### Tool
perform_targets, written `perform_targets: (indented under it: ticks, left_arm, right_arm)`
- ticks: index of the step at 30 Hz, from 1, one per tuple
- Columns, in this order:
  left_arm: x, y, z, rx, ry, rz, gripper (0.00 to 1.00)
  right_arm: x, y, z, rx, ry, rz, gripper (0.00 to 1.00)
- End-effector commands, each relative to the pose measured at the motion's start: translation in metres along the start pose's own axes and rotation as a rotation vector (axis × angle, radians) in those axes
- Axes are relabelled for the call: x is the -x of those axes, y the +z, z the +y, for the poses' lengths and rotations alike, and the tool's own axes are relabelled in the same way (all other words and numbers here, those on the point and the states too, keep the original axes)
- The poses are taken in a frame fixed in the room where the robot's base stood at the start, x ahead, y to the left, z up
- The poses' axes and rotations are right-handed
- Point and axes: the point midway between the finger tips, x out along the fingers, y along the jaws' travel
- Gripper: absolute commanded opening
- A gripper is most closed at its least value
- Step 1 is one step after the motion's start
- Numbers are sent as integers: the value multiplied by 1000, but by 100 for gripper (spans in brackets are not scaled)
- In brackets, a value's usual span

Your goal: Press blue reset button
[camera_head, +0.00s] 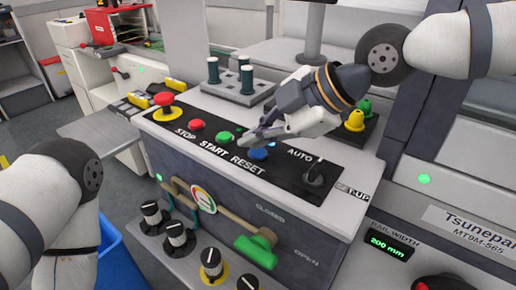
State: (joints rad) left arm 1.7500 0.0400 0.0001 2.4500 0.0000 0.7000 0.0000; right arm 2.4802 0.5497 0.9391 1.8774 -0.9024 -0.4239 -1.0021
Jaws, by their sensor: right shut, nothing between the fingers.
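The blue reset button (258,154) sits on the black control panel strip (285,172) above the RESET label, right of the green start button (224,137) and the red stop button (197,124). My right gripper (243,139) reaches in from the upper right with its fingers shut and empty. Its fingertips are over the panel between the green and blue buttons, just left of the blue one.
A red emergency stop (164,99) stands at the panel's left end. A black AUTO/SET-UP selector (315,174) is right of the blue button. Spools (246,80) stand behind the panel, and yellow and green caps (355,120) stand behind right. A green-handled lever (257,250) and knobs are below.

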Motion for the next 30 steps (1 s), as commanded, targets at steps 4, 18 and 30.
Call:
perform_targets:
  ticks: [4,18,30]
  left_arm:
    - [0,0,0,0,0,0,42]
    - [0,0,0,0,0,0,42]
    - [0,0,0,0,0,0,42]
  right_arm:
    - [0,0,0,0,0,0,0]
    - [-4,4,-3,0,0,-1,0]
    - [-7,6,-5,0,-1,-1,0]
